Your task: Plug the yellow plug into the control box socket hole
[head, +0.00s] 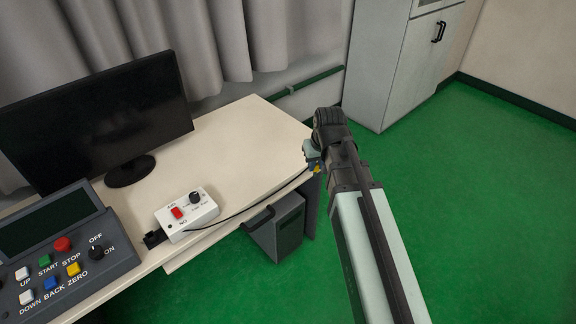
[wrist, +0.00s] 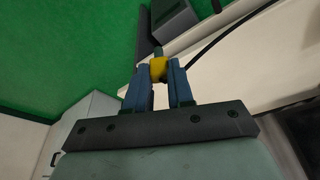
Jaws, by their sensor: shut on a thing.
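The yellow plug (wrist: 158,69) is between the two blue fingertips of my gripper (wrist: 160,75) in the wrist view, and the fingers are shut on it. In the head view my gripper (head: 312,157) is over the right end of the desk, and a little of the yellow plug (head: 318,169) shows below it. A thin black cable runs from the gripper area to a small white box (head: 200,211) with a red switch and a black knob. A grey control box (head: 112,245) with coloured buttons stands at the lower left. I cannot make out a socket hole.
A black monitor (head: 95,120) stands on the cream desk (head: 232,150), left of the gripper. A dark grey unit (head: 278,229) is below the desk's front edge. The right part of the desk top is clear. A grey cabinet (head: 392,70) stands at the back right.

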